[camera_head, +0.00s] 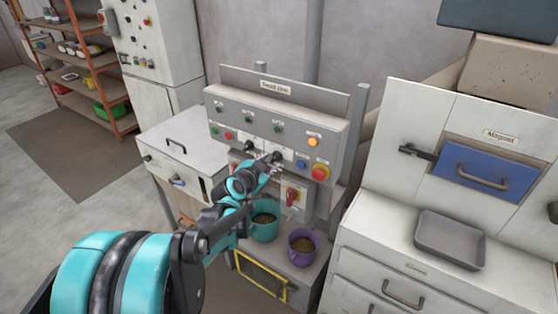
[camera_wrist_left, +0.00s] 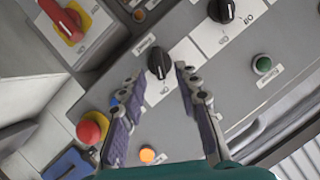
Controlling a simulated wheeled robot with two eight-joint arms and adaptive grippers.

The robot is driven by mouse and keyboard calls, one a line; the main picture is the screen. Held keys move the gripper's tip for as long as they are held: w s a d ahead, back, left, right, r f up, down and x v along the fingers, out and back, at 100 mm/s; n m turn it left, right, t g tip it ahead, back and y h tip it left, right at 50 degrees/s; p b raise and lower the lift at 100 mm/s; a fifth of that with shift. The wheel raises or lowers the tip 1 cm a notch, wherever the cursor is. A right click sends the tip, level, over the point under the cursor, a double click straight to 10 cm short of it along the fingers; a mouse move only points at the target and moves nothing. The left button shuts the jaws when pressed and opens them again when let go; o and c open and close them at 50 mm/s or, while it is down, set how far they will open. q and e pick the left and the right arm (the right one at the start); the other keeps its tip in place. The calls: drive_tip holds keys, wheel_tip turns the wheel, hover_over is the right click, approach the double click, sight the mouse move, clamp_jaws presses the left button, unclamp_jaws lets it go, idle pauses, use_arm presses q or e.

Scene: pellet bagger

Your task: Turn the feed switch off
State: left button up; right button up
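The grey control panel (camera_head: 232,112) carries two black rotary switches on white plates. My left gripper (camera_head: 268,164) is at the right-hand black switch (camera_head: 277,155). In the left wrist view, my left gripper (camera_wrist_left: 156,78) is open, with its fingertips on either side of this black switch (camera_wrist_left: 160,62); I cannot tell whether they touch it. The other black switch (camera_wrist_left: 222,10) is at the top, outside the fingers; it also shows in the head view (camera_head: 249,146). The labels are too small to tell which one is the feed switch. My right gripper is out of view.
A red stop button (camera_head: 320,172), a blue button (camera_head: 301,165) and an orange lamp (camera_head: 313,142) are right of the switches. A red-and-yellow rotary switch (camera_head: 292,195) sits below. Teal (camera_head: 264,233) and purple (camera_head: 302,255) buckets stand under the panel.

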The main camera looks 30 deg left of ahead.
sight(274, 159)
use_arm(q)
drive_tip(key=x, duration=0.3)
drive_tip(key=shift+d, duration=0.15)
drive_tip(key=shift+w+f, duration=0.15)
drive_tip(key=shift+w, duration=0.25)
drive_tip(key=shift+s, duration=0.1)
clamp_jaws()
